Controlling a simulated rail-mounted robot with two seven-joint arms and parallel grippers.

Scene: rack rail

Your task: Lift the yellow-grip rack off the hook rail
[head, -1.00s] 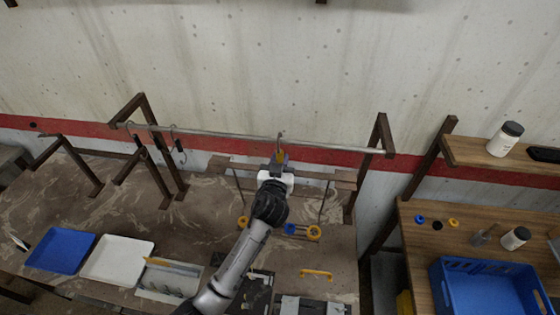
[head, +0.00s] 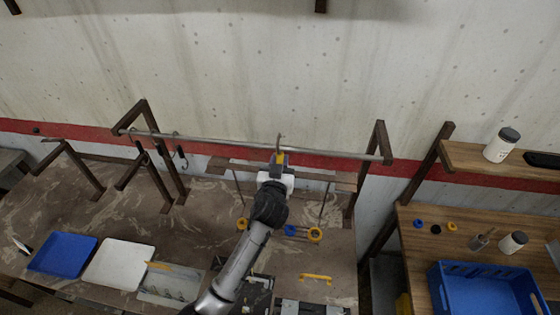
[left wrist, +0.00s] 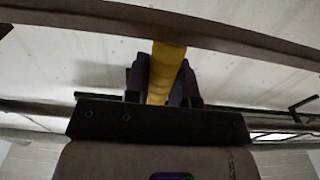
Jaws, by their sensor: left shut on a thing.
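The rack is a dark brown crossbar (head: 232,165) with two thin rods hanging down to yellow rings (head: 315,235) and a blue piece. A metal hook (head: 279,139) stands up at its middle, by the hook rail (head: 225,142). I cannot tell whether hook and rail touch. My left gripper (head: 279,162) is shut on the yellow grip (head: 279,156) below the hook. In the left wrist view the yellow grip (left wrist: 165,70) sits between the dark fingers, with the brown crossbar (left wrist: 250,42) across the top. My right gripper is not in view.
Several dark hooks (head: 181,155) hang at the rail's left end. Brown posts (head: 381,140) hold the rail's ends. A blue tray (head: 62,254) and a white tray (head: 120,263) lie at left. A blue crate (head: 485,290) stands on the right-hand table. The wall is close behind.

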